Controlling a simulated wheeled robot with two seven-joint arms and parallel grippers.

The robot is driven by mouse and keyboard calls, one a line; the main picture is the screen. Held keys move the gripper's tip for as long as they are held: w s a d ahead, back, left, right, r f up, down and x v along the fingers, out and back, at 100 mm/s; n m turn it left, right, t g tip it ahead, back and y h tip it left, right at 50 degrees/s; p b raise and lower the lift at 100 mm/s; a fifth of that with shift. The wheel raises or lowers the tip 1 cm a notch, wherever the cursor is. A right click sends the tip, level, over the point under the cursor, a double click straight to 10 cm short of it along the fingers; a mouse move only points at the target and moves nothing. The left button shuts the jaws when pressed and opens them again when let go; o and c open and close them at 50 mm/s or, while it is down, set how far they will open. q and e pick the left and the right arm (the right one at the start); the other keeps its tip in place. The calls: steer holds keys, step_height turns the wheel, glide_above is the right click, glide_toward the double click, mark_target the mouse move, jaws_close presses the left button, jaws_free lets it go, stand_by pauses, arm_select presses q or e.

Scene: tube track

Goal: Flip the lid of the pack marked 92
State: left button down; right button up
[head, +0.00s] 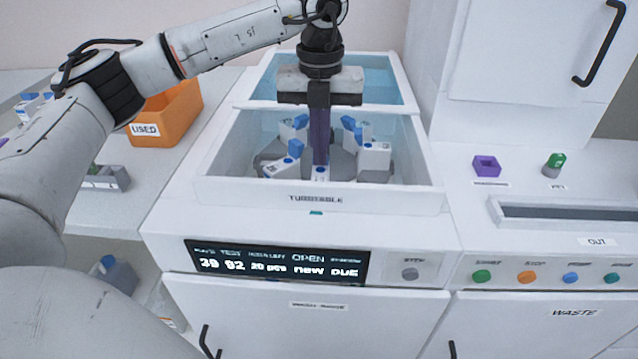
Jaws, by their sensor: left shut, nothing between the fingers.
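Several white packs with blue lids stand in a ring on the grey turntable (342,160), inside the open white bin labelled "TURNTABLE" (316,197). My left gripper (320,162) points straight down into the bin, its dark purple fingers shut and empty. Its tips are just above or at the front middle pack (320,173); I cannot tell whether they touch it. Other packs stand at the front left (281,168), right (374,157) and back left (292,130). Their numbers are too small to read. The fingers hide part of the turntable's middle. My right gripper is out of view.
The display (277,262) below the bin shows 92, "OPEN", "new" and "DUE". The bin's walls surround the packs closely. An orange bin marked "USED" (170,112) stands at left. A grey button (409,274) and coloured buttons (481,276) line the front right.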

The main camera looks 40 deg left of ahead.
arm_select(q)
steer(key=shift+w+a+r+p, duration=0.2)
steer(key=shift+w+a+p, duration=0.15)
steer(key=shift+p, duration=0.25)
stand_by(0.7)
steer(key=shift+d+r, duration=0.1)
steer(key=shift+s+d+r+p, duration=0.15)
steer(key=shift+s+r+p, duration=0.1)
steer(key=shift+r+p, duration=0.3)
stand_by(0.3)
steer(key=shift+s+d+f+b, duration=0.25)
steer(key=shift+s+d+b, duration=0.3)
steer(key=shift+s, duration=0.4)
steer(key=shift+d, duration=0.1)
steer(key=shift+f, duration=0.15)
